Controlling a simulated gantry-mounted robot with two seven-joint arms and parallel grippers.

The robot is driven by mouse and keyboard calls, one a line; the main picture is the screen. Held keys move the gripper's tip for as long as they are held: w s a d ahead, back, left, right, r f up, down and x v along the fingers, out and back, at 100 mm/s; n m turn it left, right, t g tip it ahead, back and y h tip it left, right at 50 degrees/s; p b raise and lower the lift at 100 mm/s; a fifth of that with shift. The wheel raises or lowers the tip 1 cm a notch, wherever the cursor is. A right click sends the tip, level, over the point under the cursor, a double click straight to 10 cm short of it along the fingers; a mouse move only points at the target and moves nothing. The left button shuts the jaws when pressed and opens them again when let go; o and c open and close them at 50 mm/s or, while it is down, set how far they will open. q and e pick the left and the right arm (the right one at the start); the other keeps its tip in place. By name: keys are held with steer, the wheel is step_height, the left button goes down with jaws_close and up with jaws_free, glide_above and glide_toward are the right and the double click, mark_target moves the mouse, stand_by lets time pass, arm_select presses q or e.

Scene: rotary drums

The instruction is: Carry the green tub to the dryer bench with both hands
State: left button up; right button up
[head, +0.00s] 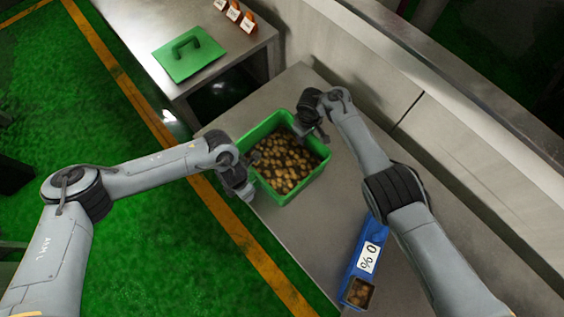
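The green tub (310,183) stands on a grey bench (297,244) and is filled with several small brown lumps (283,162). My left gripper (247,182) is at the tub's left wall, with its dark fingers near the rim. My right gripper (318,135) is at the tub's far right rim. I cannot tell whether either gripper touches the rim or is closed on it, since the wrists hide the fingers. Which surface is the dryer bench is not marked in view.
A second bench (152,35) at the upper left holds a green lid with a handle (189,54) and small orange-brown containers with white labels (233,12). A blue labelled box (366,258) stands near my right arm. A raised ledge runs along the right.

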arm_select(q)
steer(key=c, duration=0.6)
arm_select(e)
jaws_close()
arm_select(q)
jaws_close()
steer(key=shift+r, duration=0.15)
arm_select(e)
steer(key=shift+r, duration=0.1)
